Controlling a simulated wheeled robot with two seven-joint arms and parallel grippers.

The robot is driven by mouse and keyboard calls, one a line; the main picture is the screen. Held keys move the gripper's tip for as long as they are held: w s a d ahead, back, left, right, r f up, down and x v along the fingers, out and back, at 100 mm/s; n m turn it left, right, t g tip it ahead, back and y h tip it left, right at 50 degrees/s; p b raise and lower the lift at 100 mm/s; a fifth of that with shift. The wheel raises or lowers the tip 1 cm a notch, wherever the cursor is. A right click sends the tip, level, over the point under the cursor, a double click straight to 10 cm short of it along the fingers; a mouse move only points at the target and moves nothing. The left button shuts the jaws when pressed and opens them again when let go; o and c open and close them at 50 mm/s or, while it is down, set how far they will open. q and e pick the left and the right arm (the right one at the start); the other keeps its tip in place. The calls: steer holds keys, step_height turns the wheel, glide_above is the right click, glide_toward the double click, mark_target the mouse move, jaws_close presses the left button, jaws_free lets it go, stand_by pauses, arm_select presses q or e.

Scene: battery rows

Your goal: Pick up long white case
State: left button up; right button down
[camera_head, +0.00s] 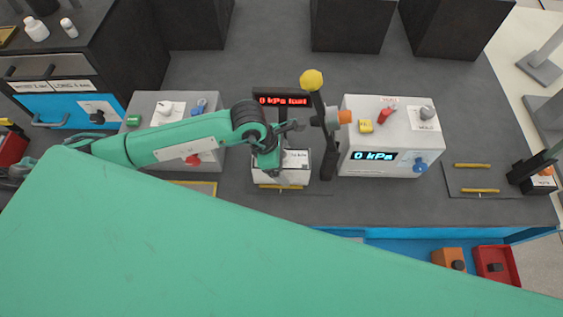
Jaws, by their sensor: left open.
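A white case with a printed label (298,160) is on the dark bench near the middle of the head view, in front of a display reading "0 kPa" in red. I cannot tell its full length, because my left gripper partly covers it. My left gripper (284,158) reaches in from the left and is over this case, with its jaws open. Whether the fingers touch the case is unclear. My right gripper is not in view.
A white box with a blue "0 kPa" display (391,136) stands to the right, and another white box (151,107) to the left. A dark post with a yellow knob (311,80) rises close beside the case. A mat with yellow strips (500,178) lies at right.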

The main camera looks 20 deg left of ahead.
arm_select(q)
steer(key=shift+d+f, duration=0.15)
steer(key=shift+f, duration=0.15)
steer(key=shift+f, duration=0.1)
steer(key=c, duration=1.3)
steer(key=shift+r, duration=0.2)
